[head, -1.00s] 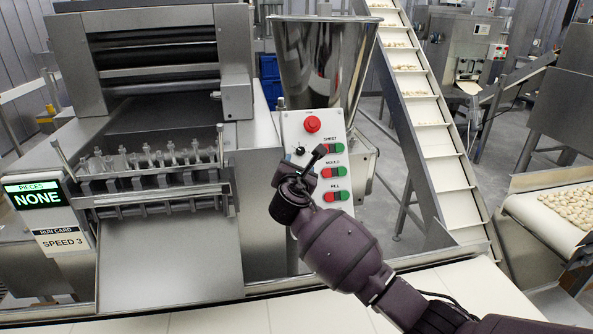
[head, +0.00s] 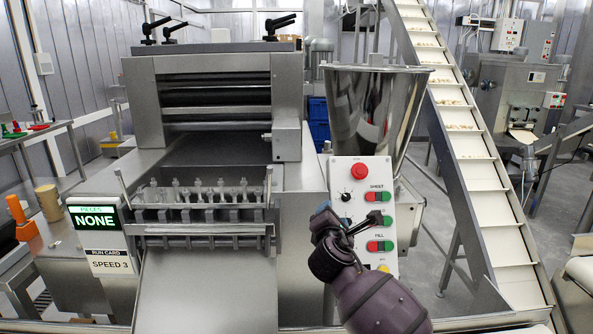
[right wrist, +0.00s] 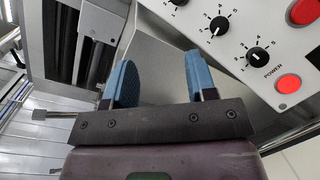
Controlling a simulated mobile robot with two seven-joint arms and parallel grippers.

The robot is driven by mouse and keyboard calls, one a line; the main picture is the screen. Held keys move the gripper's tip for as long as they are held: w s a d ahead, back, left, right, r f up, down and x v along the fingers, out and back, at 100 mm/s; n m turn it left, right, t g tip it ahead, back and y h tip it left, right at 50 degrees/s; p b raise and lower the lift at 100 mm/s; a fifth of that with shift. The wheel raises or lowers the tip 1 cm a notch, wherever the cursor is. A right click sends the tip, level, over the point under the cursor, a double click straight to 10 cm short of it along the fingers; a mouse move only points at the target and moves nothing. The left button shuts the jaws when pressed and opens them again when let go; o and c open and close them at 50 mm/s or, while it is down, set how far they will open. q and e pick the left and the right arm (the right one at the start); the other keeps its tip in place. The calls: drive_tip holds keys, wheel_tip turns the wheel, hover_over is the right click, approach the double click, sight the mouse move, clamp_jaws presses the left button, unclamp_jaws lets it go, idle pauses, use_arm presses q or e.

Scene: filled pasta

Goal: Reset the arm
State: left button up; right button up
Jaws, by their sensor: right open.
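My right arm comes in from the bottom right in the head view. Its gripper (head: 338,222) is in front of the left part of the control panel (head: 345,172), overlapping it in the picture. Whether it touches the panel cannot be told from the head view. In the right wrist view the two blue fingers are apart with nothing between them, so the gripper (right wrist: 160,70) is open and empty. The panel (right wrist: 237,60) with its black knobs and red buttons lies beyond the right finger there. My left gripper is not in view.
The pasta machine (head: 215,100) stands left of the panel, with a steel hopper (head: 375,105) behind it. A sloping conveyor (head: 470,165) rises at the right. A display (head: 95,218) reads NONE above a card (head: 110,263) marked SPEED 3.

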drive_tip(key=s+d+f+m+g+y, duration=0.1)
drive_tip(key=s+d+f+m, duration=0.4)
drive_tip(key=s+f, duration=0.5)
drive_tip(key=s+d+f+m+g+y, duration=0.1)
drive_tip(key=s+d+f+m+g, duration=0.2)
drive_tip(key=s+d+f+m, duration=0.3)
drive_tip(key=s+d+f+m+g, duration=0.1)
drive_tip(key=s+d+f+m, duration=0.4)
drive_tip(key=s+f+m, duration=0.7)
drive_tip(key=s+f, duration=0.2)
drive_tip(key=s, duration=1)
drive_tip(key=shift+d+f+g+y, duration=0.3)
drive_tip(key=shift+g+y, duration=0.1)
